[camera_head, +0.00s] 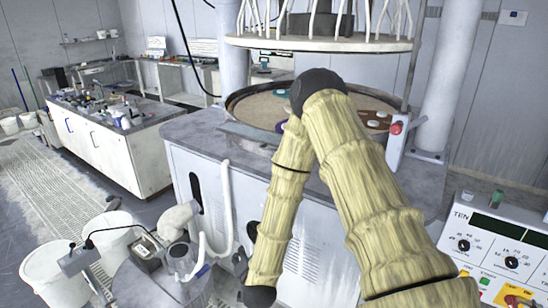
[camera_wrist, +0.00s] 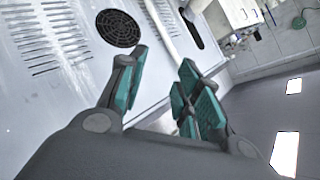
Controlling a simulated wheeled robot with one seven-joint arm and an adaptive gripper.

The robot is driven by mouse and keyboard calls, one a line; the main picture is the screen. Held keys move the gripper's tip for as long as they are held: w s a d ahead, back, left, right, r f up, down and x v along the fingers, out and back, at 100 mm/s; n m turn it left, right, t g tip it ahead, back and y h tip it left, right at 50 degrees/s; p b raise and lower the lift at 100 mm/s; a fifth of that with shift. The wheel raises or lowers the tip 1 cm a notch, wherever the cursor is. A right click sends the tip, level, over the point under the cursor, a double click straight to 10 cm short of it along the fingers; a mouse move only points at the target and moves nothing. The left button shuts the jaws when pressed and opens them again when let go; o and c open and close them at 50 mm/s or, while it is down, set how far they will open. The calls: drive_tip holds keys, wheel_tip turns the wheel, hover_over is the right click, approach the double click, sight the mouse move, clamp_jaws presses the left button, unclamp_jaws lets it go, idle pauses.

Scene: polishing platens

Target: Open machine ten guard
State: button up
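The control panel (camera_head: 500,245) at the lower right of the head view is labelled TEN. Left of it stands a white machine cabinet (camera_head: 325,260) with a round platen basin (camera_head: 255,107) on top. I cannot tell which part is the guard. A dark slot (camera_head: 194,187) is in the cabinet's left side; a similar slot shows in the wrist view (camera_wrist: 191,28). My gripper (camera_wrist: 163,66) has teal pads, spread apart with nothing between them. It points toward the white panel, a round black vent (camera_wrist: 119,28) and a white pipe (camera_wrist: 160,20).
A round plate (camera_head: 318,43) with many tubes hangs over the basin. A red button post (camera_head: 397,135) stands at its right. White buckets (camera_head: 58,272) and a grey stand (camera_head: 150,285) crowd the lower left. A bench (camera_head: 118,150) stands behind; floor matting (camera_head: 50,190) is clear.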

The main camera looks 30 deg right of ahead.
drive_tip(key=w+d+r+m+t+h, duration=0.1)
drive_tip(key=w+d+r+m+h, duration=0.3)
drive_tip(key=r, duration=0.4)
drive_tip(key=w+d+r+m+h, duration=0.1)
drive_tip(key=d+r+m+h, duration=0.2)
drive_tip(key=d+r+m, duration=0.4)
drive_tip(key=w+d+r+m+t+h, duration=0.1)
drive_tip(key=w+d+r+m+h, duration=0.2)
drive_tip(key=r, duration=0.6)
drive_tip(key=shift+n, duration=0.3)
drive_tip(key=p+x, duration=0.1)
drive_tip(key=x, duration=0.2)
drive_tip(key=p+x, duration=0.1)
drive_tip(key=x, duration=0.3)
drive_tip(key=p+x, duration=0.1)
drive_tip(key=x, duration=0.2)
drive_tip(key=shift+d, duration=0.5)
clamp_jaws()
